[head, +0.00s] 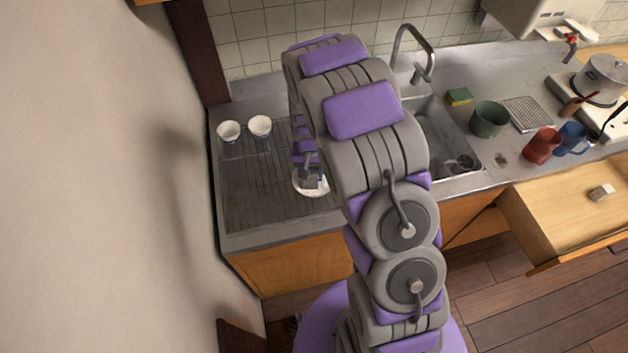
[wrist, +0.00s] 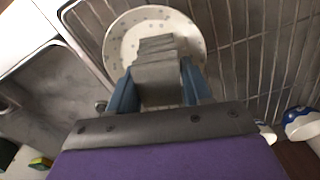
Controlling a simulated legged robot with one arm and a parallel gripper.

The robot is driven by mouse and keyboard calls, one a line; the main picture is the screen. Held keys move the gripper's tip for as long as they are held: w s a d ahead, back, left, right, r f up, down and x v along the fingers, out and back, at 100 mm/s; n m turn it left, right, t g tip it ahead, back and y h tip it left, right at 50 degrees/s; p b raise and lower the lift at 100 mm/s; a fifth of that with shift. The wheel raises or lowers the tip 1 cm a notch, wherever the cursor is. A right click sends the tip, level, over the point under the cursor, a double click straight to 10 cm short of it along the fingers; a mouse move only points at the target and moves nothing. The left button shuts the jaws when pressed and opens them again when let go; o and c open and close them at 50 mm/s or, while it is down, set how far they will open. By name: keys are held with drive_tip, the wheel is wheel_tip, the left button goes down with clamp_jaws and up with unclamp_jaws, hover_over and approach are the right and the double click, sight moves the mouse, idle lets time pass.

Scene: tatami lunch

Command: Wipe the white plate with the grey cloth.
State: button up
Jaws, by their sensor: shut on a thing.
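The white plate (head: 299,187) lies on the ribbed drainboard left of the sink, partly hidden by my arm. In the wrist view the plate (wrist: 118,42) shows a speckled surface. My gripper (wrist: 160,82) is shut on the folded grey cloth (wrist: 158,55), which sits between its blue-grey fingers. The cloth overlaps the plate's middle in the wrist view. I cannot tell whether it presses on the plate. In the head view my gripper (head: 311,176) is over the plate.
Two white cups (head: 260,126) (head: 229,131) stand at the drainboard's back left. The sink (head: 450,135) lies right of my arm. An open drawer (head: 560,215) juts out at right.

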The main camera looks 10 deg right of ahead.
drive_tip(key=shift+s+a+r+m+p, duration=0.1)
drive_tip(key=shift+a+m+p, duration=0.2)
drive_tip(key=shift+m, duration=0.5)
drive_tip(key=m+p, duration=0.1)
drive_tip(key=m, duration=0.2)
drive_tip(key=shift+d+r+p, duration=0.1)
drive_tip(key=shift+d+p, duration=0.05)
drive_tip(key=shift+p, duration=0.15)
drive_tip(key=m+p, duration=0.1)
drive_tip(key=d+m, duration=0.1)
drive_tip(key=m, duration=0.1)
drive_tip(key=shift+p, duration=0.35)
drive_tip(key=m+p, duration=0.2)
drive_tip(key=m, duration=0.1)
drive_tip(key=shift+d+m, duration=0.3)
drive_tip(key=shift+d, duration=0.1)
drive_tip(key=shift+m, duration=0.6)
drive_tip(key=shift+a+m+p, duration=0.25)
drive_tip(key=shift+m+p, duration=0.05)
drive_tip(key=shift+m, duration=0.2)
drive_tip(key=shift+a, duration=0.25)
drive_tip(key=shift+d, duration=0.1)
